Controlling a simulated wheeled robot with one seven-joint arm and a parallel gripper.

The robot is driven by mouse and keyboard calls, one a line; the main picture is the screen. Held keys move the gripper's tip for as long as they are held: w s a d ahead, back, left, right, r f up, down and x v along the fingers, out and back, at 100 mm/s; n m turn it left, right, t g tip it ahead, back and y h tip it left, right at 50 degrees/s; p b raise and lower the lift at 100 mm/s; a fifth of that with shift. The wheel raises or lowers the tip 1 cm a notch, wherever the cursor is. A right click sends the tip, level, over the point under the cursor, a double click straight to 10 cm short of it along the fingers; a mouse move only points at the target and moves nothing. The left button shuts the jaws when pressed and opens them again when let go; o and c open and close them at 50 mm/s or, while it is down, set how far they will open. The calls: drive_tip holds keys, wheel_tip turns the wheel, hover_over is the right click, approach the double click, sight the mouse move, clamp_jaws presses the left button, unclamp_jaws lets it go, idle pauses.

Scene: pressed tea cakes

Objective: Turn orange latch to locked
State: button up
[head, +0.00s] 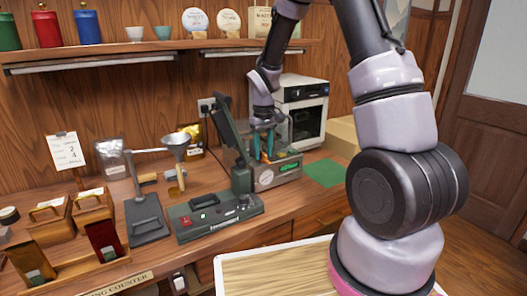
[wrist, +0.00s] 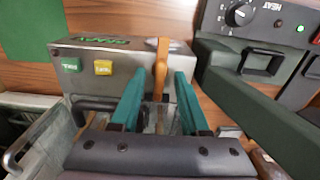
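My gripper (wrist: 162,77) is open, with one teal finger on each side of the latch. Gaps show between the latch and both fingers; its lower end is partly hidden by my gripper.
A dark green heat sealer (head: 218,217) with a raised arm stands close left of the scale. A white oven-like box (head: 302,105) is behind it. A green mat (head: 325,173) lies flat to the right. A funnel stand (head: 175,145) and wooden boxes (head: 92,207) are further left.

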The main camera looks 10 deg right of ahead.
sight(264, 153)
wheel_tip(264, 153, up, 11)
idle(0.5)
drive_tip(key=shift+f, duration=0.1)
drive_tip(key=s+d+r+m+t+y, duration=0.1)
drive_tip(key=s+d+r+m+t, duration=0.3)
drive_tip(key=s+r, duration=0.85)
drive_tip(key=s+d+r+m+t+y, duration=0.1)
drive_tip(key=s+d+r+m+t, duration=0.1)
drive_tip(key=s, duration=0.8)
wheel_tip(264, 153, up, 4)
drive_tip(key=shift+s+f+m+t, duration=0.1)
drive_tip(key=shift+s+m+t, duration=0.25)
drive_tip(key=shift+m+t, duration=0.45)
